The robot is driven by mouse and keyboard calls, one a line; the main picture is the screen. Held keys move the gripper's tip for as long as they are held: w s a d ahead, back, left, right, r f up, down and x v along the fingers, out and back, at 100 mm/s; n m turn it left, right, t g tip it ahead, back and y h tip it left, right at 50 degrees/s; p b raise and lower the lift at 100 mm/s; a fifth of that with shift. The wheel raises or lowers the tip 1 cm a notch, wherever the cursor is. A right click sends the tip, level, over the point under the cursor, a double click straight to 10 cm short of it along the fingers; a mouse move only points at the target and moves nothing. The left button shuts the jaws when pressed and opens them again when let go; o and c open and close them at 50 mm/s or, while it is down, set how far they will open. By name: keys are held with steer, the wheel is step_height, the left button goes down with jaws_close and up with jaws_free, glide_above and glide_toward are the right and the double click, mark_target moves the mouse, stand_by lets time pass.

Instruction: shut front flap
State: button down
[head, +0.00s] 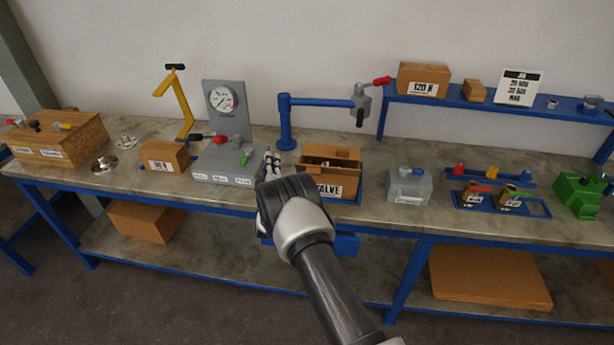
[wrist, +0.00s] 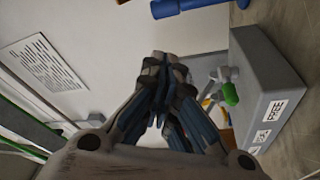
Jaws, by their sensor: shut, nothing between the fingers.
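An open cardboard box (head: 345,172) labelled VALVE stands on the bench at the middle in the head view. Its top shows a dark opening with a flap raised at the back. The brown front (head: 328,190) carries the VALVE label; I cannot tell the front flap's exact angle, and my arm is close to its lower left. My gripper (head: 271,162) is shut and empty, to the left of the box and apart from it as seen here. In the wrist view my gripper's fingers (wrist: 165,68) are together; the box is not clearly visible there.
A grey labelled unit (head: 225,165) with red and green handles stands left of my gripper; it also shows in the wrist view (wrist: 265,85). A blue post with an arm (head: 286,122) rises behind the box. A grey case (head: 408,188) stands to its right.

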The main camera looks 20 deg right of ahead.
steer(key=s+d+f+n+t+h+p, duration=0.1)
steer(key=s+f+n+h+p, duration=0.15)
steer(key=s+f, duration=0.55)
steer(key=s+d+f+n+t+h+p, duration=0.15)
steer(key=s+f+h, duration=0.3)
steer(key=s, duration=0.75)
steer(key=b+x, duration=1.3)
steer(key=shift+w+m+y+b, duration=0.25)
steer(key=shift+m+y+b, duration=0.05)
steer(key=shift+m+y, duration=0.1)
steer(key=shift+r+g+p, duration=0.4)
steer(key=shift+g+p, duration=0.15)
steer(key=shift+p, duration=0.35)
